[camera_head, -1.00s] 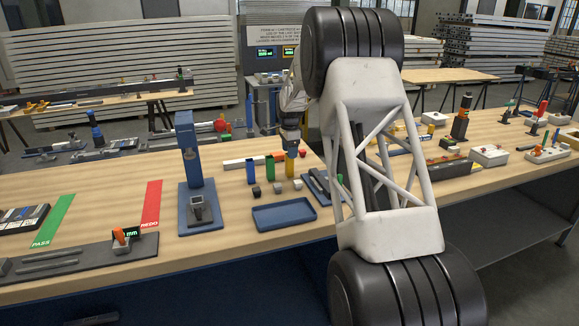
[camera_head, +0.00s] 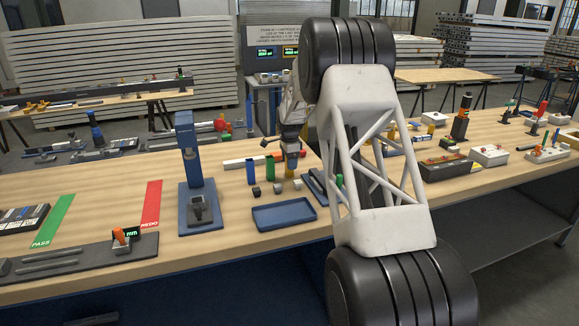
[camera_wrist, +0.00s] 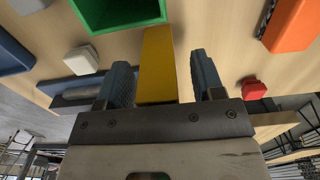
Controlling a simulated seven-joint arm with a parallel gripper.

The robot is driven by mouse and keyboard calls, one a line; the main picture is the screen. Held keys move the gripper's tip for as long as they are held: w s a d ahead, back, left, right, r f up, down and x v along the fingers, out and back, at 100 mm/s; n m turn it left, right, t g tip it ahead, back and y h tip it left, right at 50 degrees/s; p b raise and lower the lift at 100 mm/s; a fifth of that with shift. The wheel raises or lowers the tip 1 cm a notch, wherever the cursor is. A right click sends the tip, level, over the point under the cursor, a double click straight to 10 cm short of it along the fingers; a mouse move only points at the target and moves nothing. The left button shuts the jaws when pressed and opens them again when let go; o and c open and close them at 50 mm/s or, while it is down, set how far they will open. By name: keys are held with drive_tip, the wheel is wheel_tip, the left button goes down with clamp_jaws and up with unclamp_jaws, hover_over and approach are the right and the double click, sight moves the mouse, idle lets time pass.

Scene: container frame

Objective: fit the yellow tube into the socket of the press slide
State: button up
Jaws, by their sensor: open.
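The yellow tube (camera_wrist: 157,65) stands between the two fingers of my gripper (camera_wrist: 164,82) in the wrist view. The fingers are open, with a gap visible on the right side of the tube and a smaller one on the left. In the head view my gripper (camera_head: 291,162) points down at the far side of the blue tray and largely hides the tube. The blue press (camera_head: 188,150) stands to the left, with a grey socket block (camera_head: 198,209) on its base. The inside of the socket is too small to make out.
A green tube (camera_head: 269,168) and a blue tube (camera_head: 251,171) stand left of my gripper. Small caps lie nearby. An empty blue tray (camera_head: 284,216) lies in front. The bench between press and tray is mostly clear. An orange part (camera_wrist: 290,25) shows in the wrist view.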

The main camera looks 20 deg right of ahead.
drive_tip(key=shift+c, duration=0.4)
drive_tip(key=c, duration=0.9)
drive_tip(key=shift+r, duration=0.1)
drive_tip(key=shift+r, duration=0.8)
drive_tip(key=s+a+r, duration=0.1)
drive_tip(key=s, duration=0.4)
drive_tip(key=s+r, duration=0.1)
drive_tip(key=s, duration=0.4)
drive_tip(key=s+a+r, duration=0.1)
drive_tip(key=s, duration=0.4)
drive_tip(key=shift+s+a+r, duration=0.1)
drive_tip(key=shift+s+a, duration=0.25)
drive_tip(key=shift+a, duration=0.15)
